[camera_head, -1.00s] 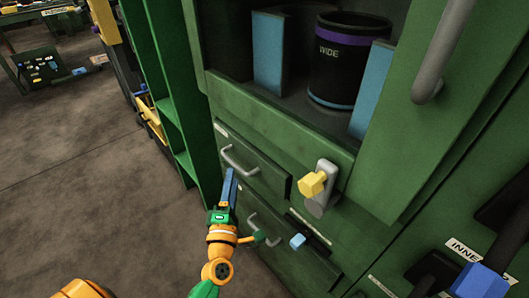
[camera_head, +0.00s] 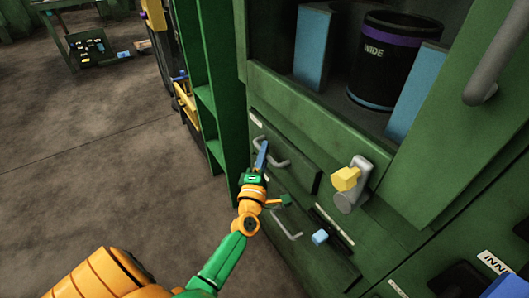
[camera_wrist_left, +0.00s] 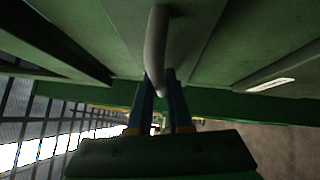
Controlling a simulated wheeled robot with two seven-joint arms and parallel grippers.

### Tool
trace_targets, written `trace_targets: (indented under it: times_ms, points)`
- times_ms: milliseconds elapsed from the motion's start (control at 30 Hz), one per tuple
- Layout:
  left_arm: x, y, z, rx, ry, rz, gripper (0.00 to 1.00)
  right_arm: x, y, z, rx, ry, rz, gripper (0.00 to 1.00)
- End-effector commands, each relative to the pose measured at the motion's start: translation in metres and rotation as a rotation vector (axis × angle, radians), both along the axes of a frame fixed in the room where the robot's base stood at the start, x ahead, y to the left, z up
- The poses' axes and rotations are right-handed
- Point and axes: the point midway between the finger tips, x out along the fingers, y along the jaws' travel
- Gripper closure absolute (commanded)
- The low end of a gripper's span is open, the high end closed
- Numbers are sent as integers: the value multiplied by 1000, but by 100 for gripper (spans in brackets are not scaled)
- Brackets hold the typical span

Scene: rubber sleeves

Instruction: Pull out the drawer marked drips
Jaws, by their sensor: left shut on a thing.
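The upper drawer (camera_head: 292,165) in the green cabinet has a grey bar handle (camera_head: 283,161) and a small pale label (camera_head: 256,118) that I cannot read. A lower drawer (camera_head: 315,252) has a similar grey handle (camera_head: 287,228) and a label strip I cannot read, so I cannot tell which one is marked drips. My left gripper (camera_head: 263,155) is at the upper drawer's handle. In the left wrist view, the handle (camera_wrist_left: 156,45) runs down between the blue fingers (camera_wrist_left: 160,105), which are shut on it. The upper drawer's front looks close against the cabinet.
A yellow-knobbed grey latch (camera_head: 352,185) sits right of the upper drawer. Above, an open shelf holds a black container (camera_head: 395,65) marked WIDE. Open floor (camera_head: 120,170) lies to the left.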

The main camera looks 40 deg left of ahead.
Motion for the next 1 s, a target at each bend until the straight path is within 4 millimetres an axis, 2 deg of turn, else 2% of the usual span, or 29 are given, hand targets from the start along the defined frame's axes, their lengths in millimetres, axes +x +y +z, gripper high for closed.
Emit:
trace_targets:
  times_ms: [600,1000]
  points:
    - [0,0,1,1,-1,-1,100,-11,0,0,0,17,1,50]
    - [0,0,1,1,-2,-1,100,-7,0,0,0,11,0,50]
